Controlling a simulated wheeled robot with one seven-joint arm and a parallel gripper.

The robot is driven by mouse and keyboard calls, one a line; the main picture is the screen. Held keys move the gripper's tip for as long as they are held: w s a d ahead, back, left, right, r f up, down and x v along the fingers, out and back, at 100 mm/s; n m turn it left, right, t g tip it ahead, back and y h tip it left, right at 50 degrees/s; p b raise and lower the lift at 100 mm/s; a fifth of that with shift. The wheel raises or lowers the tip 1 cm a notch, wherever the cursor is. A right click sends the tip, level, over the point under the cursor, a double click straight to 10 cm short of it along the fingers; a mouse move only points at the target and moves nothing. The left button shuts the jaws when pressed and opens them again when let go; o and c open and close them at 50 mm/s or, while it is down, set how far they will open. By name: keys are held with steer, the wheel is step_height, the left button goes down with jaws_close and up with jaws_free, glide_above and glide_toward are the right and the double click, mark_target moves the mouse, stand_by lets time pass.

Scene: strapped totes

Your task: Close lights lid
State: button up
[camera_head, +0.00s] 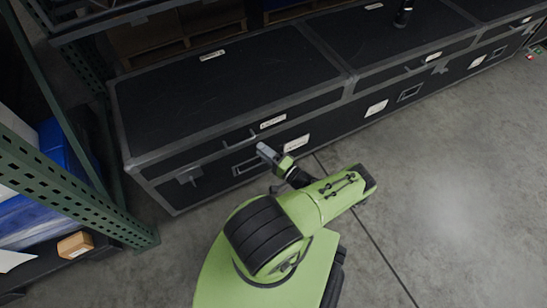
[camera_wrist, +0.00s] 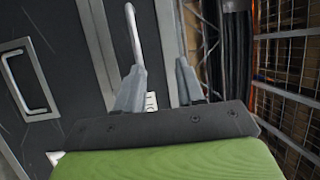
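Black flight cases with grey metal edges stand in a row. The nearest case's lid (camera_head: 225,85) lies flat and looks shut, flush with its body. It has a white label and a front handle (camera_head: 240,138). The label text is too small to read, so I cannot tell which lid is the lights lid. My gripper (camera_head: 266,152) is at this case's front, just right of and below the handle. In the wrist view my gripper (camera_wrist: 158,82) has its two fingers apart, with a silver handle (camera_wrist: 133,35) beyond the left finger. I see nothing gripped.
A second case lid (camera_head: 385,45) adjoins on the right, with a dark cylindrical object (camera_head: 404,12) on it. A green rack upright (camera_head: 75,190) and shelf with blue bins stand at left. A small cardboard box (camera_head: 75,245) sits there. Concrete floor (camera_head: 450,190) is clear at right.

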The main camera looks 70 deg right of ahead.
steer(key=v, duration=0.5)
steer(key=shift+s+a+f, duration=0.1)
steer(key=shift+s+f, duration=0.05)
steer(key=shift+s, duration=0.1)
